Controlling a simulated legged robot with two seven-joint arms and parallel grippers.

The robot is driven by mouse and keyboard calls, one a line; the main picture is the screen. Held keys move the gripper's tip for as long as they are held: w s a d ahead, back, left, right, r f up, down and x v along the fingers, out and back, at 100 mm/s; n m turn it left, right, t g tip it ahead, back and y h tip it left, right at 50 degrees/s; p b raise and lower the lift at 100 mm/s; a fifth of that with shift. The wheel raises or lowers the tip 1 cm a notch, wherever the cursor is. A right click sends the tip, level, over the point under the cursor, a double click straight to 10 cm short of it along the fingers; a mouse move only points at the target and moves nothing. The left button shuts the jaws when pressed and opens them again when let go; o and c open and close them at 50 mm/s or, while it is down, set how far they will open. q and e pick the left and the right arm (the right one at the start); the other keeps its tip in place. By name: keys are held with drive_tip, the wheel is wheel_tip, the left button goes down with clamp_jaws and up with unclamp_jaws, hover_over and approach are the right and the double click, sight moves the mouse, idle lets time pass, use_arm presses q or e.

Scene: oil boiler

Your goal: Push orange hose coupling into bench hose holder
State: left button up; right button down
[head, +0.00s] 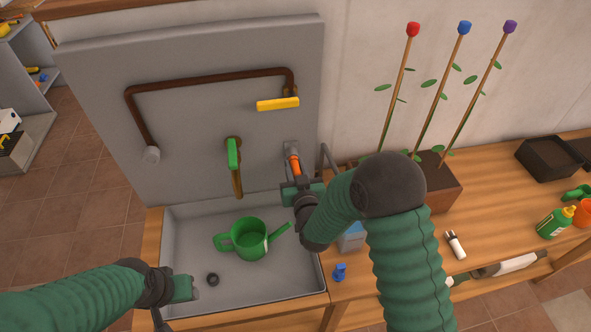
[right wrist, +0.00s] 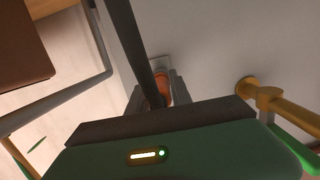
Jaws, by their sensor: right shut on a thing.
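The orange hose coupling (head: 294,166) is at the right part of the grey back panel, just below a grey holder (head: 292,147). My right gripper (head: 297,184) is shut on the coupling from the front. The right wrist view shows the orange coupling (right wrist: 162,90) between the fingers, close to a light grey plate (right wrist: 160,62) on the panel. A dark bar crosses in front and hides part of it. I cannot tell how far the coupling is in the holder. My left gripper (head: 194,288) is low over the sink's left side, apart from the coupling; its jaw opening is unclear.
A green watering can (head: 250,240) and a small dark ring (head: 212,280) are in the grey sink (head: 180,235). A green-handled tap (head: 233,155) and a yellow lever (head: 278,104) are on the panel. A planter with staked plants (head: 440,190) stands right of my right arm.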

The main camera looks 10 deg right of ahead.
drive_tip(key=c, duration=1.1)
unclamp_jaws()
drive_tip(key=s+p, duration=0.2)
drive_tip(key=s, duration=0.3)
drive_tip(key=s+r+p, duration=0.1)
drive_tip(key=s+p, duration=0.2)
drive_tip(key=s, duration=0.3)
drive_tip(key=s+r+p, duration=0.1)
drive_tip(key=s+p, duration=0.2)
drive_tip(key=s, duration=0.2)
drive_tip(key=shift+s+r, duration=0.2)
drive_tip(key=shift+s, duration=0.15)
drive_tip(key=shift+w, duration=0.1)
